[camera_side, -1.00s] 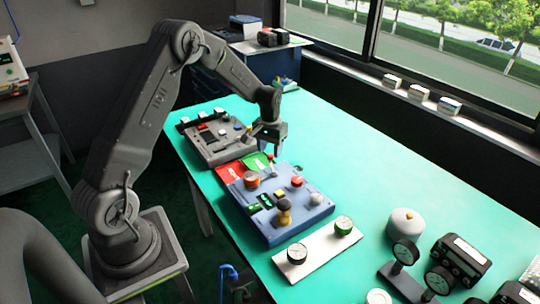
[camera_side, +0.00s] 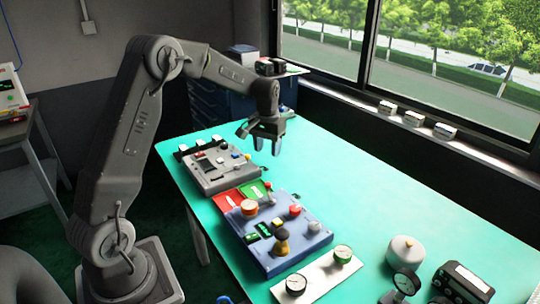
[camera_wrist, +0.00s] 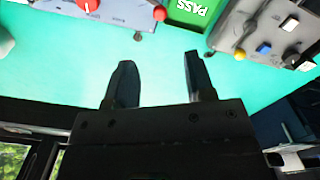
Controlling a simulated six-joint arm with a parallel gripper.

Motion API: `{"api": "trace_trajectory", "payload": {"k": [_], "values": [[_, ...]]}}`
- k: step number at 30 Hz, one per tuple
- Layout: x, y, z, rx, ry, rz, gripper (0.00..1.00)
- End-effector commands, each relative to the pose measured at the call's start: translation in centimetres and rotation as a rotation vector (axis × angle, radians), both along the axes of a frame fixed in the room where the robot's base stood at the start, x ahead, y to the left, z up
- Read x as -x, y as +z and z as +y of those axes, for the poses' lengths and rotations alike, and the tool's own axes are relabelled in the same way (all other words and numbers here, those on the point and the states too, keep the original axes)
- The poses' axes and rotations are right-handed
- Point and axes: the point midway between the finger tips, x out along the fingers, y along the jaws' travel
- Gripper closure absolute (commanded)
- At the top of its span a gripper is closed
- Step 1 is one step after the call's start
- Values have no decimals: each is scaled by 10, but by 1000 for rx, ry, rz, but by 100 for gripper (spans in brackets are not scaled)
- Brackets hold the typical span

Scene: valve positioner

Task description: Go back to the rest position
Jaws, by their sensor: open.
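My gripper (camera_side: 268,150) is open and empty, raised above the teal table (camera_side: 385,190), beyond the red and green cards in the side view. In the wrist view its two fingers (camera_wrist: 163,85) stand apart with only bare teal tabletop between them. The blue panel (camera_side: 268,262) with knobs and buttons lies on the table, nearer the side camera. The grey panel (camera_side: 208,180) with switches lies farther back, left of my gripper in the side view. It also shows at the upper right in the wrist view (camera_wrist: 262,20).
A red card (camera_side: 226,203) and a green PASS card (camera_side: 252,190) lie between the panels. A white plate with two gauges (camera_side: 318,280), a round pale pot (camera_side: 405,250) and black instruments (camera_side: 462,284) stand at the near end. The table's right side is clear. Windows border the right.

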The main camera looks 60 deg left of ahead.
Motion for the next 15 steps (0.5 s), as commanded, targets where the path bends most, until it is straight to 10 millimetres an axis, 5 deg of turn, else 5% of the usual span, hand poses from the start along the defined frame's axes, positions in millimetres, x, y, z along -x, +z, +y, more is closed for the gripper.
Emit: {"api": "trace_trajectory", "payload": {"k": [7, 15], "values": [[23, 52, -45, -32, -73, -76, 51], [96, 115, -124, -76, -210, -217, 51]]}}
